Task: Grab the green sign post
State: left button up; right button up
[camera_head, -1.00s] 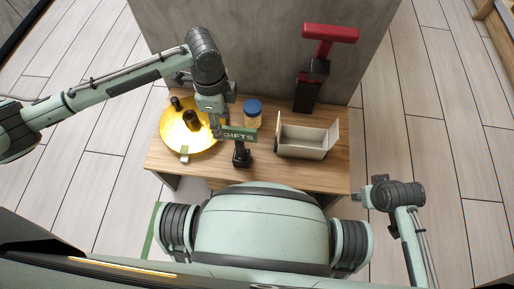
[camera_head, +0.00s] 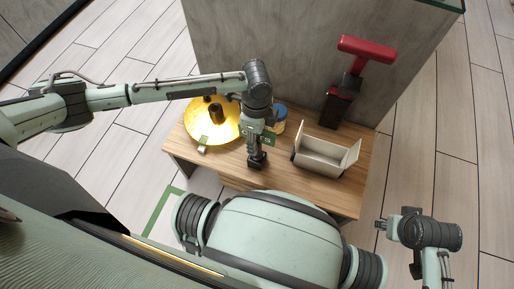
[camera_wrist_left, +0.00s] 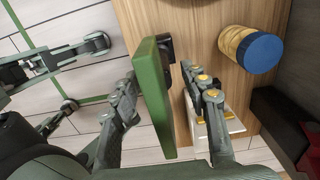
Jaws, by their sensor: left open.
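The green sign post stands on the wooden table. In the head view only a bit of its green board (camera_head: 271,139) shows beside my left gripper, with its dark base (camera_head: 257,160) below. In the left wrist view the green board (camera_wrist_left: 158,95) is seen nearly edge-on, with a dark post behind it. My left gripper (camera_head: 258,138) is at the sign. In the left wrist view its open fingers (camera_wrist_left: 164,88) stand on either side of the board, with a gap visible on the right side. My right gripper (camera_head: 381,224) is off the table at the lower right, small in view.
A jar with a blue lid (camera_head: 280,111) stands close behind the sign. A gold round tray (camera_head: 229,126) with dark items is left of it. An open white box (camera_head: 321,154) is right. A red and black object (camera_head: 366,48) stands behind, near the grey wall (camera_head: 300,50).

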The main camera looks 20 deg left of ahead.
pick_arm(q)
jog(key=shift+f, duration=0.25)
jog(key=shift+c, duration=0.3)
jog(key=c, duration=1)
grip_shut()
pick_arm(e)
jog(key=shift+d+r, duration=0.2)
jog(key=shift+a, duration=0.1)
pick_arm(q)
jog(key=shift+r, duration=0.1)
